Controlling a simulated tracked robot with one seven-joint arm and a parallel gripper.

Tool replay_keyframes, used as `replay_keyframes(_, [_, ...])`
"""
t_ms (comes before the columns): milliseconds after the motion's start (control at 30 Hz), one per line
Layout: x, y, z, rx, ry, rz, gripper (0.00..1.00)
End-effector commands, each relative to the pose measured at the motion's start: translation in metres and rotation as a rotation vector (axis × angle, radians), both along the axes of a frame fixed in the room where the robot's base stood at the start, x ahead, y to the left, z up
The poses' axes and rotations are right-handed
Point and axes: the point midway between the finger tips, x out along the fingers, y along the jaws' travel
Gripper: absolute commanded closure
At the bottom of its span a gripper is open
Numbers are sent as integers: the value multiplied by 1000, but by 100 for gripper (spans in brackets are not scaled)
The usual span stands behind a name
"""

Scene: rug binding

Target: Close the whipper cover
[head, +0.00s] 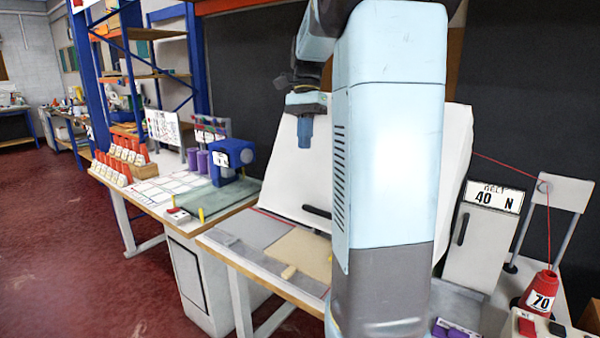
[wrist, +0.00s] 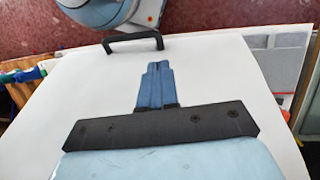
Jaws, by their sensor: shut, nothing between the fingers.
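The whipper cover (head: 290,175) is a large white panel behind the worktable's front area, sloping down toward me in the head view. Its black handle (head: 317,212) is near its lower edge, partly hidden by my arm. In the wrist view the white cover (wrist: 75,95) fills most of the picture, and the handle (wrist: 133,40) lies at its far edge. My gripper (head: 304,147) has its blue fingers together and empty, pointing down in front of the cover's upper left part. The fingers (wrist: 155,66) appear short of the handle in the wrist view. Contact with the cover cannot be told.
The worktable in front of the cover holds a tan piece (head: 302,250). A blue machine (head: 232,153) and purple cones (head: 197,160) stand on the left table. On the right are a "40 N" box (head: 476,245) and a red thread cone (head: 541,288) with thread running up.

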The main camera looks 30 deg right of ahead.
Motion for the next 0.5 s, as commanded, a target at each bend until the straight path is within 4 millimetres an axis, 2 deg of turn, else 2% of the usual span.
replay_keyframes(167, [-10, -7, -20, 2, 2, -23, 100])
replay_keyframes(500, [-25, 3, -77, 4, 2, -28, 100])
